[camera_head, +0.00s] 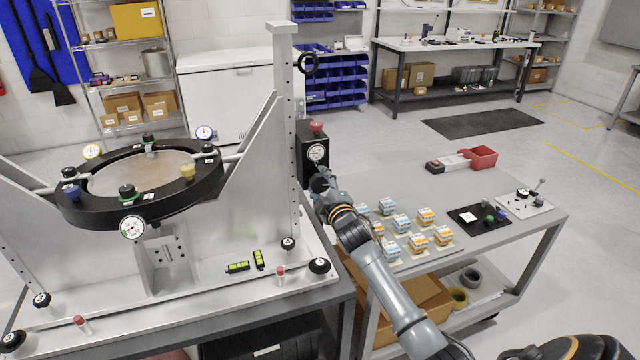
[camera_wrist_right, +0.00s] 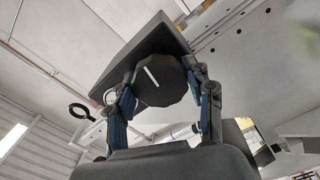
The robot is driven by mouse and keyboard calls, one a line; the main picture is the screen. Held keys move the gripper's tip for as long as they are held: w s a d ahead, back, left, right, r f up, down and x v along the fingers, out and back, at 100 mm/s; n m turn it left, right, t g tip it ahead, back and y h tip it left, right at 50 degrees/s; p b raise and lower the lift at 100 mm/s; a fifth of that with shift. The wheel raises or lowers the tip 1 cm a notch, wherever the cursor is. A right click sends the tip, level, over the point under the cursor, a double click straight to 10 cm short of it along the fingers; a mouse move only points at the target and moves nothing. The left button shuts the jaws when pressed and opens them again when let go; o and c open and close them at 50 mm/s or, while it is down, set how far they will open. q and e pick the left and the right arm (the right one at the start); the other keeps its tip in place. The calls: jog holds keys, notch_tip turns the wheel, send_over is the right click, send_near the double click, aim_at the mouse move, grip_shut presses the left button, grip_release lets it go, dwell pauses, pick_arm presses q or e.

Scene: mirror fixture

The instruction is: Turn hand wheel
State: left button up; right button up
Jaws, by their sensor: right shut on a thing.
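The hand wheel is a dark, faceted knob (camera_wrist_right: 160,82) with a white line on its face, seen in the right wrist view. It sits on a dark box, which shows in the head view as a black box (camera_head: 309,143) with a round gauge on the side of the fixture post. My right gripper (camera_head: 323,192) is at the lower part of this box, with its arm coming up from the lower right. In the wrist view its two blue-padded fingers close around the knob from both sides. In the head view the gripper mostly hides the knob. My left gripper is not in view.
The mirror fixture with a black ring (camera_head: 205,185) stands at left.

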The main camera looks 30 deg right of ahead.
jog(key=m, duration=0.3)
jog(key=shift+m, duration=0.4)
jog(key=m, duration=0.4)
jog(key=shift+m+p, duration=0.3)
jog(key=m, duration=0.4)
jog(key=shift+f+m+p, duration=0.1)
jog(key=shift+m+p, duration=0.2)
jog(key=shift+m, duration=1.2)
jog(key=o, duration=1.2)
jog(key=v, duration=1.2)
